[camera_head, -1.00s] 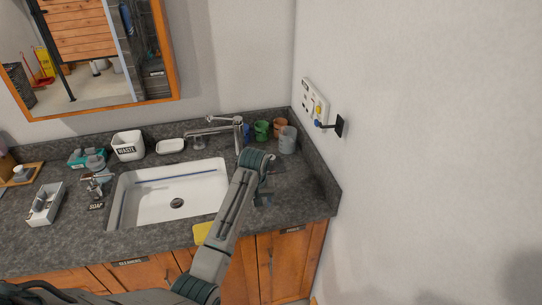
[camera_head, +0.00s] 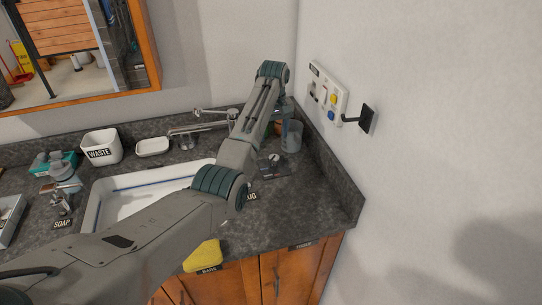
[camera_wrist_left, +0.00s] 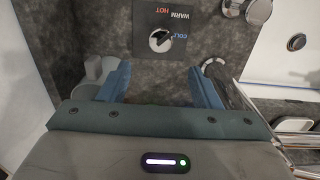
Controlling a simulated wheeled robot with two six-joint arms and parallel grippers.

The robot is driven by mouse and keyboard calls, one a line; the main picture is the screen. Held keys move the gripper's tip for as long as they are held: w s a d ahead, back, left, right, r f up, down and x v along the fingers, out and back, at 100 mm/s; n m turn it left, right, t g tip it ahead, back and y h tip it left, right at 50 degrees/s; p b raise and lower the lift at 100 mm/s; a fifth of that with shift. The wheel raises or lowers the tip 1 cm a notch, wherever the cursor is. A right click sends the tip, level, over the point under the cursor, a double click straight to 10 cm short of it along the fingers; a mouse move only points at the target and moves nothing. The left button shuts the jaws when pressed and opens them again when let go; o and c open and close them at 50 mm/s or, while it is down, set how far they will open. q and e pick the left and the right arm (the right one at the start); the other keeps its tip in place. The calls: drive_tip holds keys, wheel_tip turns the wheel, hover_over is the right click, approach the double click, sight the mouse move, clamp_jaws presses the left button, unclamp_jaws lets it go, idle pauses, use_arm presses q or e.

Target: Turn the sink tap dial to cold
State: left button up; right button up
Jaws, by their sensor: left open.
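The dial (camera_wrist_left: 160,40) is a small round knob with a dark mark, on a dark plate labelled cold, warm and hot, in the left wrist view. I cannot tell surely which label its mark points at. The plate also shows small in the head view (camera_head: 271,164), on the counter right of the sink. My left gripper (camera_wrist_left: 162,88) is open and empty; its blue fingers are apart, with the dial ahead of them, not touching. In the head view my left arm hides most of that gripper. The metal tap (camera_head: 198,129) stands behind the sink (camera_head: 105,190). My right gripper is not in view.
A grey cup (camera_head: 291,138) stands near the right wall, close to my left gripper. A wall panel (camera_head: 327,95) and a black hook (camera_head: 366,119) are on that wall. A waste bin (camera_head: 101,147), a white dish (camera_head: 152,147) and a yellow cloth (camera_head: 203,255) are further left.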

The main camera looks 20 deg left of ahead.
sight(274, 156)
use_arm(q)
drive_tip(key=shift+s+d+f+p, duration=0.35)
drive_tip(key=shift+s+f+p, duration=0.2)
drive_tip(key=shift+s+f, duration=0.15)
wheel_tip(274, 156, down, 4)
drive_tip(key=shift+w+r+p, duration=0.15)
drive_tip(key=shift+p, duration=0.3)
drive_tip(key=f, duration=0.3)
drive_tip(key=shift+w+a, duration=0.2)
drive_tip(key=shift+w, duration=0.05)
drive_tip(key=shift+s+f+p, duration=0.1)
drive_tip(key=shift+f+p, duration=0.25)
drive_tip(key=shift+f, duration=0.3)
drive_tip(key=shift+d+f, duration=0.1)
drive_tip(key=shift+c, duration=0.5)
drive_tip(key=c, duration=0.7)
drive_tip(key=shift+c, duration=1)
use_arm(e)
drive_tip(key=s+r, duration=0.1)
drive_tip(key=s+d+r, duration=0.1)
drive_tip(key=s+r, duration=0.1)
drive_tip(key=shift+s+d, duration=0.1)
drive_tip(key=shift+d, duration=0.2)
